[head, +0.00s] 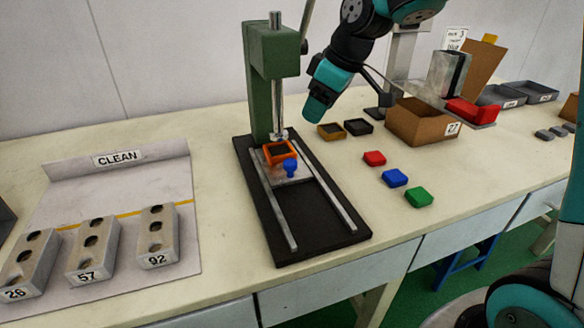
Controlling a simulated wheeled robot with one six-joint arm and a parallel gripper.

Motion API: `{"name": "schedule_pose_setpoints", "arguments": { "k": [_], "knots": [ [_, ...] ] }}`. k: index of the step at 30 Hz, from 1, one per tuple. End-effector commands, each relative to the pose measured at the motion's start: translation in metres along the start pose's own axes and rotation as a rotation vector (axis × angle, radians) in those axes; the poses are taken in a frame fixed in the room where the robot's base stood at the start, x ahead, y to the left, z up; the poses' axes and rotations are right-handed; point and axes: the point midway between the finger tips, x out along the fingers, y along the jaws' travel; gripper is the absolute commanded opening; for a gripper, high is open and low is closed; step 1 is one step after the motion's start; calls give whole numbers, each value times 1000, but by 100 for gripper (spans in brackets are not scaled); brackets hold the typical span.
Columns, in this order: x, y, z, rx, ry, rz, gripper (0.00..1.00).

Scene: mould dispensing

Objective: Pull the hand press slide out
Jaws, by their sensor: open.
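The hand press (270,60) is a green column with a silver ram on a black base (322,237). Its slide (293,178) is a light metal plate at the back end of two rails, beneath the ram. An orange frame with a dark inside (279,153) sits on the slide, and the blue knob (291,168) is at its front. My gripper (374,87) is in the air to the right of the press, apart from the slide and knob. It is open and holds nothing that I can see; its fingers are hard to make out.
Red (374,158), blue (395,178) and green (419,197) blocks lie right of the press. A cardboard box (418,124) is behind them. Numbered grey blocks (92,258) stand on the CLEAN mat (120,205) at left. The rails before the slide are clear.

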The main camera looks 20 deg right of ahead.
Motion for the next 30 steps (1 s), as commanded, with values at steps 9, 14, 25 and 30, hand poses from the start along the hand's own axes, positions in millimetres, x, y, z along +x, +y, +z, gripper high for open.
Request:
{"name": "schedule_pose_setpoints", "arguments": {
  "k": [9,14,25,30],
  "knots": [
    [72,-2,2,1,-6,-5,59],
    [108,-2,2,1,-5,-4,59],
    [155,-2,1,2,-2,-1,59],
    [157,-2,0,1,-2,-1,59]
  ]
}}
